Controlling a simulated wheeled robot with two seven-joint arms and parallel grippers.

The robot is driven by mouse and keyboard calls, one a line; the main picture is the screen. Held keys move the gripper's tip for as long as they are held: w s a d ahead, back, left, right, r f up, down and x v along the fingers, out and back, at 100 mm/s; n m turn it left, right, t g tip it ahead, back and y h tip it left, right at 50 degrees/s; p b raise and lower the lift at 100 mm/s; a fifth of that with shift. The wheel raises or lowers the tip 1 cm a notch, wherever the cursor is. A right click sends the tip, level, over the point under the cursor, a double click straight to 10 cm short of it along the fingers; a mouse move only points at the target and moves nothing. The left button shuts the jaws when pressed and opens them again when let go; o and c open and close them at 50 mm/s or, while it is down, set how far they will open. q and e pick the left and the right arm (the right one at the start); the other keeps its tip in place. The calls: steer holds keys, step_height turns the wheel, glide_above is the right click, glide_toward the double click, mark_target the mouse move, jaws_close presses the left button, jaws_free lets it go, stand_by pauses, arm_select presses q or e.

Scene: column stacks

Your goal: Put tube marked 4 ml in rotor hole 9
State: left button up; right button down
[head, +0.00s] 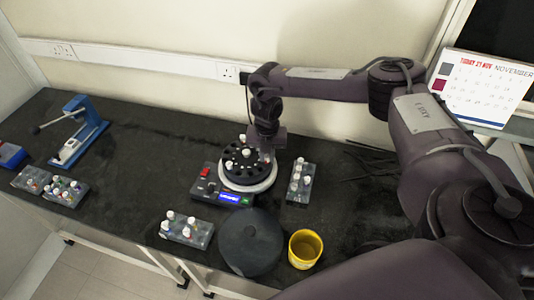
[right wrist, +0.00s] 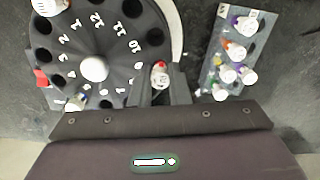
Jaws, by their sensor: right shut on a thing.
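The black rotor (right wrist: 118,75) has a white knob in the middle and numbered holes; 10, 11 and 12 read clearly. In the head view the rotor (head: 236,168) sits in the centrifuge. My right gripper (right wrist: 160,88) is shut on a tube (right wrist: 159,74) with a white, red-marked top, at the rotor's edge just past the number 10. The tube's marking is too small to read, and the fingers hide its lower part, so I cannot tell whether it is in a hole. In the head view my right gripper (head: 262,152) is over the rotor's right side. My left gripper is not in view.
Other tubes stand in the rotor. Tube racks stand right of the centrifuge (head: 300,192), in front (head: 172,236) and far left. A dark round lid (head: 250,245) and a yellow cup (head: 305,248) are in front. A blue press (head: 90,130) stands left; the bench between is clear.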

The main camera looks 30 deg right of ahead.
steer(key=c, duration=1)
jaws_free()
steer(key=shift+o, duration=0.2)
steer(key=shift+r+p, duration=2.75)
steer(key=shift+r, duration=0.3)
steer(key=shift+s+f, duration=0.1)
steer(key=shift+f, duration=0.05)
